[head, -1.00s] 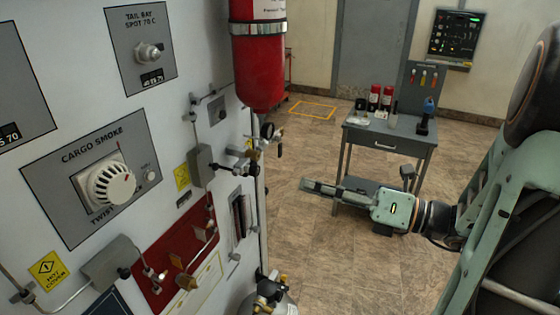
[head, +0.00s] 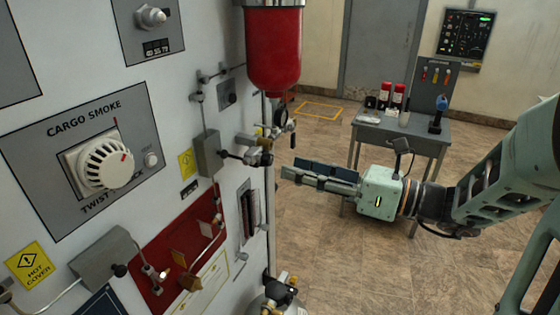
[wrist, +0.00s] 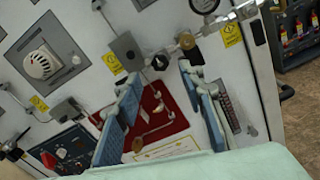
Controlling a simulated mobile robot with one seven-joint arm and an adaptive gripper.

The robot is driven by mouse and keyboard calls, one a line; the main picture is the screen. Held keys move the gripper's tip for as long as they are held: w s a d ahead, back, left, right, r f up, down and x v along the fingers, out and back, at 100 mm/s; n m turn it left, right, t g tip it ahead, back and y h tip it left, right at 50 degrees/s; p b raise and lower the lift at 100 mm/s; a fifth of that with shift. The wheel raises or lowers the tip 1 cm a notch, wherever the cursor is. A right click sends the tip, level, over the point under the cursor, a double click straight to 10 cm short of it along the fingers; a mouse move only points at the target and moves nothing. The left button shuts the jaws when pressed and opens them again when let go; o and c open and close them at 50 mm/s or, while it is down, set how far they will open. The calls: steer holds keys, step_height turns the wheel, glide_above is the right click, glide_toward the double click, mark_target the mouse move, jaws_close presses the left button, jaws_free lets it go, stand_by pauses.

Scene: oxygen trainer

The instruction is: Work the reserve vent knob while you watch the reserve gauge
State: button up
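A small round gauge (head: 281,119) sits on the fittings below a red bottle at the panel's right edge. A dark knob with brass parts (head: 266,143) is just below the gauge. No label shows which knob is the reserve vent or which gauge is the reserve. My gripper (head: 292,170) is right of the panel, below and right of these fittings, and apart from them. In the wrist view my gripper (wrist: 162,76) has its two blue-padded fingers spread, with nothing between them.
The white panel carries a cargo smoke dial (head: 105,165), a red plate (head: 160,245) with toggles and a grey box (head: 208,153). The red bottle (head: 274,50) hangs above the fittings. A grey table (head: 430,133) stands behind my arm. Brown floor between is clear.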

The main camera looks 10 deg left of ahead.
mark_target(271, 162)
steer(key=x, duration=0.5)
jaws_close()
